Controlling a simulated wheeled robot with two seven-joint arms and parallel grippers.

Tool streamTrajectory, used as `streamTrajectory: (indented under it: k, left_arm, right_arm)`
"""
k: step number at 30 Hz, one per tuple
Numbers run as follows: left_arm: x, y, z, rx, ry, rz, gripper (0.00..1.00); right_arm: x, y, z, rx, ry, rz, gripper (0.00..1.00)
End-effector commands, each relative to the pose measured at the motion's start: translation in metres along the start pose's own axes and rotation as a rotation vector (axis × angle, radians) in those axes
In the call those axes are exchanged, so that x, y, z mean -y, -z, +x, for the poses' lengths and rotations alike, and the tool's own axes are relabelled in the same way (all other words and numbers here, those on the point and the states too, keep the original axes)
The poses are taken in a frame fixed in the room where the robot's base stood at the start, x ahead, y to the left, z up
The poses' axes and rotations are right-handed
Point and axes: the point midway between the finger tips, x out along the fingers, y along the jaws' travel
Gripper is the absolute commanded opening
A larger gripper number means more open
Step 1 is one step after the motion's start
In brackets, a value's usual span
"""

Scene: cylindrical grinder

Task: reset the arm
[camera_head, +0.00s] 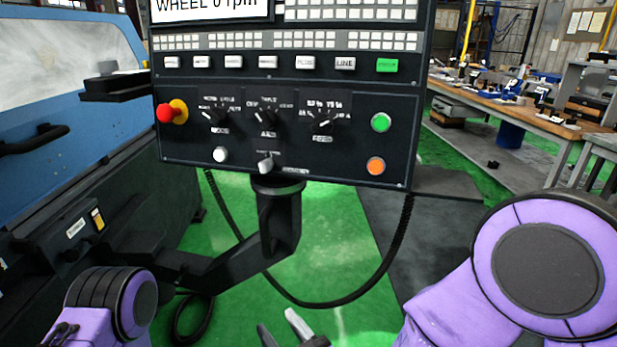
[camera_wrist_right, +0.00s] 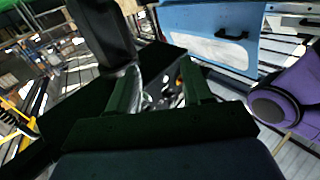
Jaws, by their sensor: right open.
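My right gripper (camera_head: 285,330) shows at the bottom centre of the head view, below the control panel, with its two fingers apart. In the right wrist view the same gripper (camera_wrist_right: 160,85) has both dark fingers spread, with nothing held between them. My purple right arm (camera_head: 470,290) fills the lower right of the head view. My purple left arm (camera_head: 115,305) shows at the lower left; its gripper is out of the frame.
The black control panel (camera_head: 345,165) on a swivel arm (camera_head: 280,240) hangs just ahead, with a red knob (camera_head: 166,113) and a looping cable (camera_head: 330,303). A blue machine (camera_head: 60,80) stands left. A cluttered workbench (camera_head: 540,115) is at right. Green floor (camera_head: 330,240) lies below the panel.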

Motion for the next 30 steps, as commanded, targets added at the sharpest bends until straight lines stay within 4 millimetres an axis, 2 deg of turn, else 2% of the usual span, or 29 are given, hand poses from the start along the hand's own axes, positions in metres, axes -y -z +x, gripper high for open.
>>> streamTrajectory:
  k: [4,8,14,17,20,23,24,26,27,30]
  left_arm:
    - [-0.001,0.001,0.0,-0.002,-0.001,-0.001,0.0]
    - [-0.001,0.001,0.0,-0.002,-0.001,0.0,0.0]
    - [0.0,0.002,-0.003,-0.001,-0.001,0.0,0.0]
    - [0.0,0.003,-0.005,-0.001,-0.001,0.0,0.0]
    - [0.0,0.004,-0.008,-0.001,-0.001,0.0,0.0]
    - [0.001,0.005,-0.012,-0.001,-0.001,0.0,0.0]
    - [0.001,0.006,-0.014,-0.001,-0.001,0.0,0.0]
    - [0.001,0.007,-0.017,-0.001,-0.001,0.0,0.0]
    - [0.001,0.008,-0.019,-0.001,-0.001,0.0,0.0]
    - [0.002,0.01,-0.022,-0.001,-0.001,0.0,0.0]
  right_arm:
    - [-0.001,-0.012,0.001,0.057,-0.002,0.083,0.5]
    - [-0.022,-0.029,-0.003,0.131,-0.06,0.157,0.5]
    - [-0.071,-0.073,-0.025,0.279,-0.219,0.292,0.5]
    - [-0.098,-0.102,-0.046,0.367,-0.327,0.37,0.5]
    - [-0.129,-0.139,-0.081,0.474,-0.469,0.456,0.5]
    - [-0.161,-0.182,-0.136,0.605,-0.657,0.547,0.5]
    - [-0.173,-0.2,-0.166,0.664,-0.743,0.579,0.5]
    - [-0.186,-0.223,-0.212,0.749,-0.869,0.614,0.5]
    - [-0.192,-0.236,-0.243,0.804,-0.943,0.623,0.5]
    - [-0.199,-0.255,-0.307,0.913,-1.073,0.613,0.5]
